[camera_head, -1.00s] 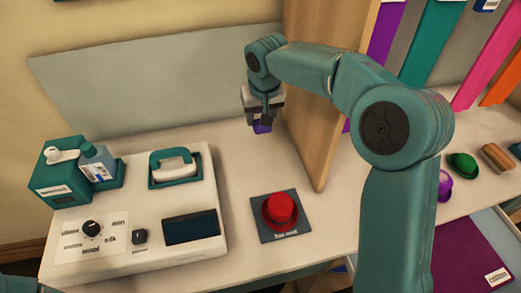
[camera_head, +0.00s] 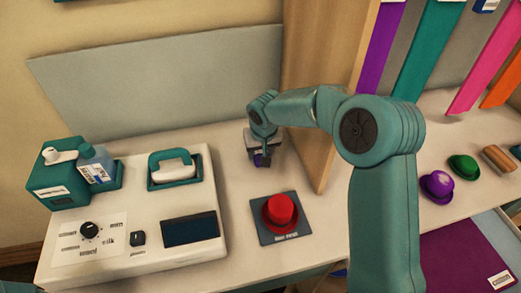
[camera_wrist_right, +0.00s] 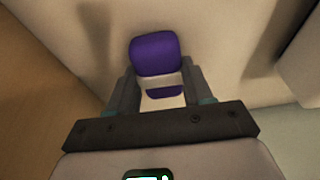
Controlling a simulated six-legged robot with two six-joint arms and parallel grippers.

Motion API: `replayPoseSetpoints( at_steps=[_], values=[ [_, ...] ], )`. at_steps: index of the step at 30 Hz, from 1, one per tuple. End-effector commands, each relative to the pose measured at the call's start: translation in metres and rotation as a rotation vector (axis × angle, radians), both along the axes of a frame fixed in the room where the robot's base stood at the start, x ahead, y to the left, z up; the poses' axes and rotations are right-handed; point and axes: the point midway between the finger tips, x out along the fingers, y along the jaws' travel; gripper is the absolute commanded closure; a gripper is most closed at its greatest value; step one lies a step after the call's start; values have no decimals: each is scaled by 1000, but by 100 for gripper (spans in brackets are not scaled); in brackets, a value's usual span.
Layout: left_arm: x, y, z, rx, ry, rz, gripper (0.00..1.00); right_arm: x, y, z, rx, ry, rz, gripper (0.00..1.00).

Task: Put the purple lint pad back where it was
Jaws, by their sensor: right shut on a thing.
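The purple lint pad (camera_wrist_right: 155,56) is between the fingers of my right gripper (camera_wrist_right: 160,90) in the right wrist view, with a pale band across it. In the head view my right gripper (camera_head: 262,158) is low over the white counter, between the console and the wooden partition. Only a small purple bit of the pad (camera_head: 258,160) shows there. I cannot tell whether the pad touches the counter. My left gripper is not in view.
The white console (camera_head: 130,215) is left and the wooden partition (camera_head: 325,95) right. Purple (camera_head: 437,186) and green (camera_head: 464,166) hats stand beyond the partition. Counter around the gripper is clear.

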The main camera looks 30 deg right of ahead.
Motion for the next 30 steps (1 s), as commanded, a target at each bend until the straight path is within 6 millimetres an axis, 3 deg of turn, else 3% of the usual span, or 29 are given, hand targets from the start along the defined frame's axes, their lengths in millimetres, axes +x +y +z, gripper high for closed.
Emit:
replayPoseSetpoints(
  at_steps=[3,4,6,14,18,30],
  values=[
    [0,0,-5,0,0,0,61,0,0,-4,0,0,0,78],
    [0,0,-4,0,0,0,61,0,0,-3,0,0,0,43],
    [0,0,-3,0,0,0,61,0,0,-2,0,0,0,24],
    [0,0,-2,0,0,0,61,0,0,-2,0,0,0,24],
    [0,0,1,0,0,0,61,-1,0,7,0,-3,0,24],
    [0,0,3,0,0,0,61,-24,6,92,1,-4,0,24]
  ],
)
